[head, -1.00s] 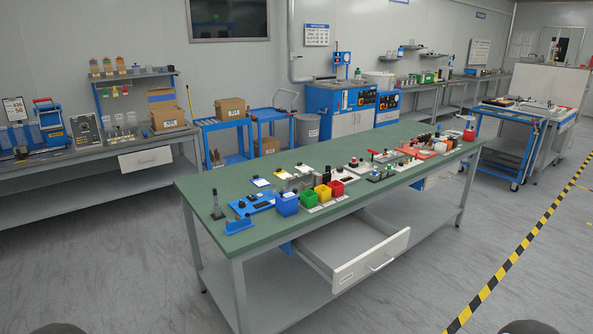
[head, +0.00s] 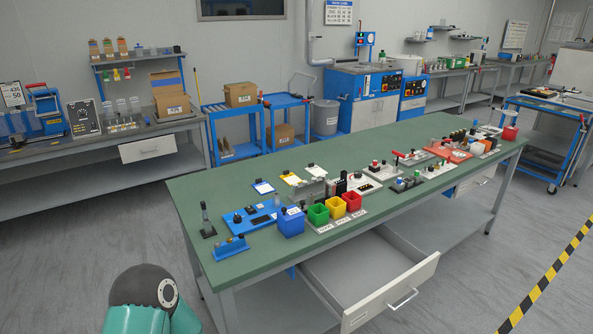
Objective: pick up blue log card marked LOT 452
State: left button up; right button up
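A small blue-edged card with a white face (head: 263,187) lies flat on the green workbench top (head: 225,180), toward the left end and behind the blue bin. It may be the blue log card, but its marking is too small to read. A yellow-edged card (head: 291,179) and a dark-edged white card (head: 317,171) lie in a row to its right. Neither of my grippers is in view. Only a teal and dark rounded part of my own arm shows at the lower left.
Blue (head: 290,222), green (head: 318,215), yellow (head: 336,207) and red (head: 352,201) bins stand near the front edge. A blue panel (head: 248,217) lies left of them. An open drawer (head: 385,290) juts out below. Tools crowd the bench's right half.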

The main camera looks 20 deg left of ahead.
aim_at(264, 187)
jog(key=u, duration=0.4)
jog(key=i, duration=1.1)
jog(key=u, duration=0.2)
